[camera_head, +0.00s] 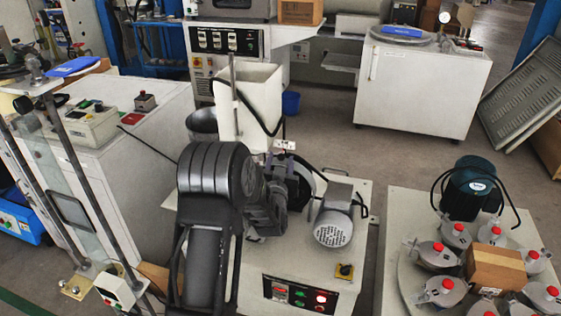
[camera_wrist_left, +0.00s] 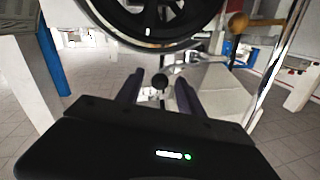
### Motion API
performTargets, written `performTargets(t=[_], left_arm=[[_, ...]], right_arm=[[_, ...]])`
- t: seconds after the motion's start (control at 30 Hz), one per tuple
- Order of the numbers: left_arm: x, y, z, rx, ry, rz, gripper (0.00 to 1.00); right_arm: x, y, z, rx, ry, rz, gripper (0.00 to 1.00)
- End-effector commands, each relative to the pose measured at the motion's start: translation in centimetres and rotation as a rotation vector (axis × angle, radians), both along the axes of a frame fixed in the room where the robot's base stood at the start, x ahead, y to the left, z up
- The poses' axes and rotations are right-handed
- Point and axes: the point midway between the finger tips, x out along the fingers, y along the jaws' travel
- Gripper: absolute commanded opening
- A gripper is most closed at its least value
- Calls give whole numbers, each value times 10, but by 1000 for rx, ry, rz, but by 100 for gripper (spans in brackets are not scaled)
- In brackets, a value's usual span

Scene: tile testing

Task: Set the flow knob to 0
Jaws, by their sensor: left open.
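In the left wrist view, a small dark round knob (camera_wrist_left: 160,81) shows between and beyond the two fingers of my left gripper (camera_wrist_left: 160,88). I cannot read any scale or setting on it. The fingers are apart, one on each side of the knob in the picture, and I cannot tell whether they touch it. In the head view my left gripper (camera_head: 272,198) is over the middle machine, by its black wheel (camera_head: 307,184). My own dark arm hides much of this area, and I cannot make out the knob there. My right gripper is not in view.
The black wheel (camera_wrist_left: 150,20) fills the top of the left wrist view. A white bin (camera_head: 250,105) stands behind. Red-capped pots crowd the right table (camera_head: 395,225).

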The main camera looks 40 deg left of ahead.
Motion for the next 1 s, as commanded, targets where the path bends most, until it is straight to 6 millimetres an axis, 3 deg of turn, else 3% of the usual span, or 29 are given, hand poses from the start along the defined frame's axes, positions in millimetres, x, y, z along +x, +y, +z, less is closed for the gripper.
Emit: performTargets(t=[0.27, 0.8, 1.0], left_arm=[[2, 1, 0, -1, -1, 0, 45], [1, 1, 0, -1, -1, 0, 0], [1, 1, 0, -1, -1, 0, 0]], right_arm=[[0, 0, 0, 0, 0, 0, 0], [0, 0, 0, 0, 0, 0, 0], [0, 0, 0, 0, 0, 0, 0]])
